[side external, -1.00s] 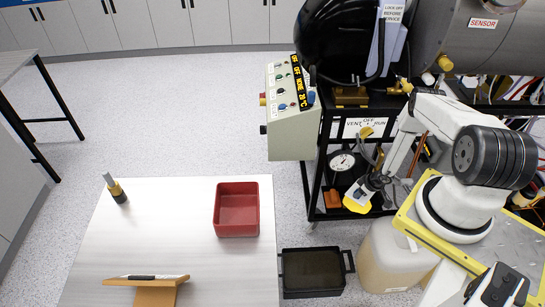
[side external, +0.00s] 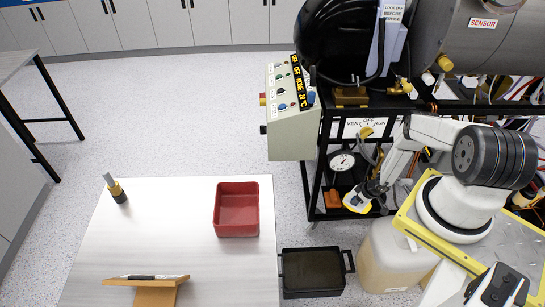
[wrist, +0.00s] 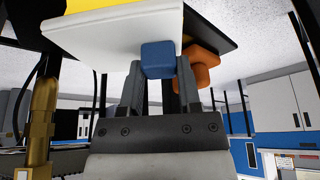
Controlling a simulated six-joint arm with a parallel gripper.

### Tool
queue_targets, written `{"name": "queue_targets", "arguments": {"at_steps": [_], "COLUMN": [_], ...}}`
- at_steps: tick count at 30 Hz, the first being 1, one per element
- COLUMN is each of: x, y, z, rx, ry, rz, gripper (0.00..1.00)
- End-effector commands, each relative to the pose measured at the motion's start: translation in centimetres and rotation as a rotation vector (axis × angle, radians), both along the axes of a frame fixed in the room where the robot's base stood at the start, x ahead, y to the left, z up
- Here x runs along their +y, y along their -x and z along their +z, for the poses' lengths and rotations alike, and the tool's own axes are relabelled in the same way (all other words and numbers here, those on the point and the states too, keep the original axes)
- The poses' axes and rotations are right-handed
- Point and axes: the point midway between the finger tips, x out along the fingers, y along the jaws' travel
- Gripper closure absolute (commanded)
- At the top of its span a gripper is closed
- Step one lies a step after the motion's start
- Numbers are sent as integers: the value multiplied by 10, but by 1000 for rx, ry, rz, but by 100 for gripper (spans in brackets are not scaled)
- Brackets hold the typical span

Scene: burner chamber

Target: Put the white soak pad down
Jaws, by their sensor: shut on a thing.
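The white soak pad (side external: 359,200) is at the lower shelf of the black rack in the side external view, with yellow showing around it. In the wrist view the white pad (wrist: 115,36) fills the upper middle, with a small blue block (wrist: 158,60) on its face and yellow behind it. My gripper (side external: 371,187) is just above the pad. In the wrist view my gripper's fingers (wrist: 157,82) are closed on the blue block. I cannot tell whether the pad touches the shelf.
An orange block (side external: 332,200) sits left of the pad, and a round gauge (side external: 342,162) is behind it. Rack posts stand close by. A black pan (side external: 313,290) and a beige canister (side external: 388,262) are below. The table (side external: 165,235) at left holds a red bin (side external: 237,228).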

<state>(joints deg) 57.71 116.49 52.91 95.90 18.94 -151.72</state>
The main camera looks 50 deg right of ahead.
Motion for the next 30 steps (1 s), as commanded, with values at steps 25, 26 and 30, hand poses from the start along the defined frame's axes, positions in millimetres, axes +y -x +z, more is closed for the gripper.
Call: {"name": "queue_targets", "arguments": {"at_steps": [25,26,30], "x": [0,0,0], "y": [0,0,0], "z": [-15,-15,-14], "rx": [1,1,1], "ry": [1,1,1], "rz": [0,0,0], "gripper": [22,22,22]}}
